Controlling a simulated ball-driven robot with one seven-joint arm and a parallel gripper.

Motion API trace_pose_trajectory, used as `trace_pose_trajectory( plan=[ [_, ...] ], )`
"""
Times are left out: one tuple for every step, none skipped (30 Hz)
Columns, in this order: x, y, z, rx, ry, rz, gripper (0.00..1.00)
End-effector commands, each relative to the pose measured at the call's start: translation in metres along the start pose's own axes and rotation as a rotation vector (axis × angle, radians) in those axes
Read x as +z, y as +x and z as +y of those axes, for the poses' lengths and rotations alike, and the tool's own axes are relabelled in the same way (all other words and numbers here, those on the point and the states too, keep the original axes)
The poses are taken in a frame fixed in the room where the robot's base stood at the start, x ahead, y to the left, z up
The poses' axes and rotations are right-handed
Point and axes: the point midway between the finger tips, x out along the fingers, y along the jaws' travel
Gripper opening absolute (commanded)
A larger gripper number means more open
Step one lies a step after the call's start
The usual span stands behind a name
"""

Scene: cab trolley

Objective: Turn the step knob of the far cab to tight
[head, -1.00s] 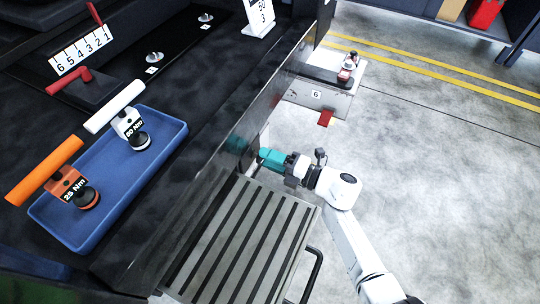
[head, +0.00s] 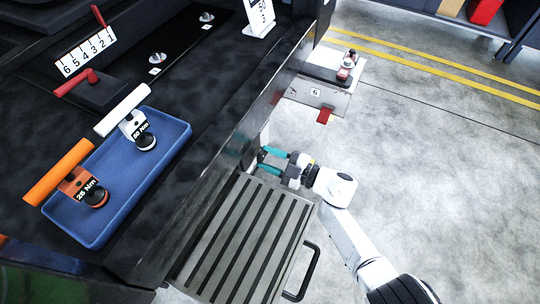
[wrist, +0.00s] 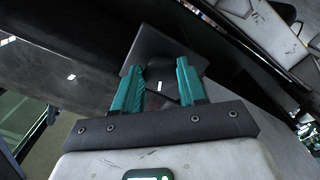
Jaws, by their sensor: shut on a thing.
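My gripper (head: 268,158) has two teal fingers and is beside the dark side panel (head: 228,150), just above the ribbed step (head: 258,235). In the wrist view its fingers (wrist: 160,85) are closed on the two sides of a dark knob (wrist: 161,70) with a short white mark. A dark square plate lies behind the knob. In the head view the knob is too small and dark to make out. No tight marking can be read.
A blue tray (head: 98,232) with an orange-handled and a white-handled torque tool stands at left. A numbered scale (head: 86,52) and red lever are behind it. A plate marked 6 (head: 315,92) with a red tab juts out farther back. Grey floor is free at right.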

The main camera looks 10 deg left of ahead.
Motion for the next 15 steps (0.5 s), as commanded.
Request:
trace_pose_trajectory(
  plan=[
    [0.0013,-0.0009,0.0016,0.002,0.041,-0.008,0.11],
    [0.0013,-0.0009,0.0015,0.002,0.066,-0.008,0.11],
    [0.0013,-0.0009,0.0014,0.003,0.100,-0.007,0.11],
    [0.0014,-0.0009,0.0011,0.003,0.124,-0.007,0.11],
    [0.0014,-0.0009,0.0008,0.002,0.148,-0.008,0.11],
    [0.0015,-0.0009,0.0005,0.002,0.177,-0.008,0.11],
    [0.0014,-0.0008,0.0004,0.002,0.198,-0.007,0.11],
    [0.0014,-0.0008,0.0003,0.003,0.219,-0.007,0.11],
    [0.0014,-0.0009,0.0003,0.003,0.244,-0.007,0.11],
    [0.0014,-0.0009,0.0001,0.004,0.262,-0.007,0.11],
    [0.0014,-0.0008,0.0000,0.004,0.278,-0.007,0.11],
    [0.0015,-0.0009,-0.0004,0.003,0.299,-0.007,0.11],
    [0.0015,-0.0009,-0.0006,0.003,0.313,-0.007,0.11],
    [0.0016,-0.0009,-0.0009,0.003,0.327,-0.007,0.11],
    [0.0016,-0.0009,-0.0011,0.003,0.342,-0.007,0.11]
  ],
)
